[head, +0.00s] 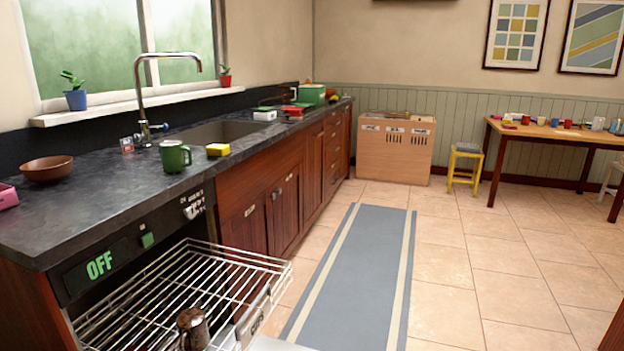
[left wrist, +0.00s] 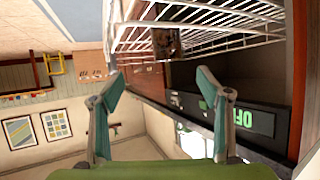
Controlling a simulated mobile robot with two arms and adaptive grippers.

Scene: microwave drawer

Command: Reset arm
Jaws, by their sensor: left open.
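My left gripper (left wrist: 160,77) shows only in the left wrist view, where the picture is turned upside down. Its two teal fingers are spread wide apart with nothing between them. Beyond the fingers is the wire rack (left wrist: 215,42), which is pulled out; it also shows in the head view (head: 160,291). A dark brown metallic vessel (head: 193,327) sits in the rack and shows in the left wrist view (left wrist: 165,44). The fingers look apart from the rack. Neither arm shows in the head view, and my right gripper is in no view.
The dark counter (head: 105,205) holds a green mug (head: 174,156), a brown bowl (head: 46,169) and a yellow sponge (head: 218,149). A black panel reading OFF (head: 99,265) is above the rack. The floor around the blue runner (head: 355,265) is clear.

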